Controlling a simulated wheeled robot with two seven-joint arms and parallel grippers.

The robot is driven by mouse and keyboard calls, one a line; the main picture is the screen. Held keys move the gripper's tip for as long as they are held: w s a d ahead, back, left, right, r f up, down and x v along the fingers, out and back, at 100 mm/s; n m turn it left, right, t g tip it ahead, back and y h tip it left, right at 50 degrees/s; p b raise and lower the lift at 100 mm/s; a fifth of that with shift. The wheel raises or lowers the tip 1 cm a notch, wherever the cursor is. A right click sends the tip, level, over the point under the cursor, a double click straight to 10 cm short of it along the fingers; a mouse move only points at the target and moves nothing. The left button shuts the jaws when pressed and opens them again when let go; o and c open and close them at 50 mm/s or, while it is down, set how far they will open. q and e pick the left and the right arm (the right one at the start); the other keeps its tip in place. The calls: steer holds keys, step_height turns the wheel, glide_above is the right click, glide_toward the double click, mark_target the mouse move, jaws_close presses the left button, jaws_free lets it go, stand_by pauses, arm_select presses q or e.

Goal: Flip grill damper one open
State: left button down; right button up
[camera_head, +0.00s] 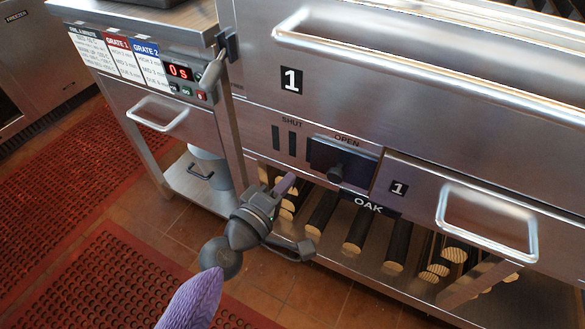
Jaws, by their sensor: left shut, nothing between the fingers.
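Grill damper one is a dark rectangular plate (356,160) with a round black knob (335,172) on the steel grill front. The plate sits under the OPEN label (347,141). To its left, two dark vertical slots (284,139) show bare under the SHUT label (292,121). My left gripper (286,184) is shut and empty, below and left of the knob and apart from it in the picture. How far it is from the panel is hard to tell. My right gripper is not in view.
A long handle (430,65) crosses the grill front above the damper, and another handle (485,222) is at right. Oak logs (363,222) lie on the shelf below. A steel cart (147,95) with a "0 s" timer (180,72) stands at left.

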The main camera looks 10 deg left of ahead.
arm_select(q)
steer(key=v, duration=0.6)
